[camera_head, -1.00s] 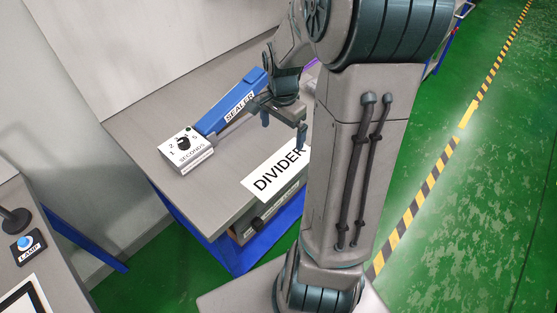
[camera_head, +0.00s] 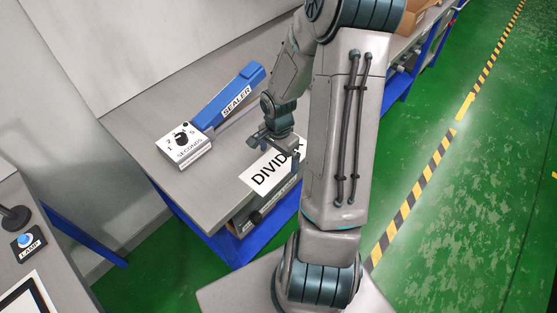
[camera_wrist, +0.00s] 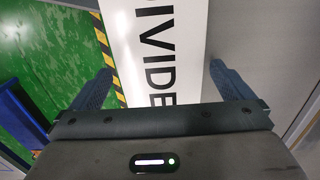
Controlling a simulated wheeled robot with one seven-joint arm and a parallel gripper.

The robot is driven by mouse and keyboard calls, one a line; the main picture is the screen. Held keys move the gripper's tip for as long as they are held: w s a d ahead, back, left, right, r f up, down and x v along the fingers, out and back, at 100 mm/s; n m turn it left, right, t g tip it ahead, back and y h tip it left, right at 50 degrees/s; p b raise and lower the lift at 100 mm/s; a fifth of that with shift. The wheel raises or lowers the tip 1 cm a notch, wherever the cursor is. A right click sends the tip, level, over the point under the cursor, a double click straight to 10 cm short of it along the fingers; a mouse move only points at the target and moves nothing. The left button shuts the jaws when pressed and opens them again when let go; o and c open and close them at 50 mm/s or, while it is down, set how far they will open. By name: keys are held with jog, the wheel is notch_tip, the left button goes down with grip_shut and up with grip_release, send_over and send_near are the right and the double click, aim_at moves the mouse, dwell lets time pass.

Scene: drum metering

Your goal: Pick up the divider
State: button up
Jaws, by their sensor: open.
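The divider (camera_head: 258,180) is a white panel with black letters reading DIVIDER, at the front right part of the sealer's grey table. My arm hides its right end in the head view. My gripper (camera_head: 279,150) is open, pointing down, over the divider's far side. In the wrist view the divider (camera_wrist: 137,12) runs up the middle, between the two spread fingers of my gripper (camera_wrist: 160,85). I cannot tell how far below the fingertips it lies. No contact shows.
A blue sealer (camera_head: 228,97) with a white dial box (camera_head: 184,147) stands behind the divider on the grey table (camera_head: 205,195). A lamp button (camera_head: 27,243) is on another bench at left. Green floor (camera_head: 480,210) with a striped line lies to the right.

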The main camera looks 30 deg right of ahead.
jog(key=shift+f, duration=0.25)
jog(key=c, duration=0.7)
jog(key=shift+c, duration=0.2)
jog(key=shift+r, duration=0.15)
